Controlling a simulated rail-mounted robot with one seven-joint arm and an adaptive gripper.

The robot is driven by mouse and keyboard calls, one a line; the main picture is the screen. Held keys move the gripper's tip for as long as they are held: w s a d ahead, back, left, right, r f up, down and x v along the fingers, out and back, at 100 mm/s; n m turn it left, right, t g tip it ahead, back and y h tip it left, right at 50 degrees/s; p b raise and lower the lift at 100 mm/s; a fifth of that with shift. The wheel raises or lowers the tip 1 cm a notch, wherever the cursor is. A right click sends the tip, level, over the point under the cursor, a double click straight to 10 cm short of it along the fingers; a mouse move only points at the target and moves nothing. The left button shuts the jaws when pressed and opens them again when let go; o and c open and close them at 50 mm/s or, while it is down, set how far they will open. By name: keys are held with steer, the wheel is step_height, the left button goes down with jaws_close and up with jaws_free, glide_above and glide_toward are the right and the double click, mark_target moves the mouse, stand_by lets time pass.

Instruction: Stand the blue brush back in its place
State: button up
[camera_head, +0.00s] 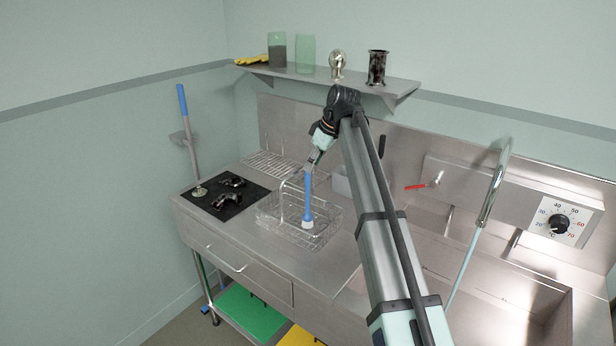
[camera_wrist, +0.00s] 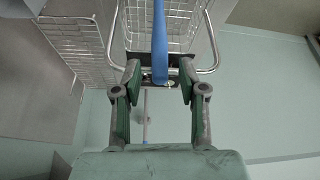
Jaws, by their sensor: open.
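The blue brush (camera_head: 308,190) stands nearly upright in the wire basket (camera_head: 270,222) on the steel counter, its white head (camera_head: 307,222) down. My gripper (camera_head: 313,163) is at the upper end of the brush handle. In the wrist view the blue handle (camera_wrist: 160,45) runs down the middle, and its end lies between the open fingertips of my gripper (camera_wrist: 159,84). A gap shows on both sides of the handle. The wire basket (camera_wrist: 183,25) lies behind the handle in that view; the brush head is not clear there.
A blue-handled pole (camera_head: 182,102) stands by the left wall. A black mat (camera_head: 232,207) with dark fittings lies left of the basket, and a wire rack (camera_head: 270,165) behind it. A shelf (camera_head: 360,83) with jars is above. The sink and a dial (camera_head: 559,224) are at right.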

steer(key=shift+b+v, duration=0.3)
steer(key=shift+v, duration=2.05)
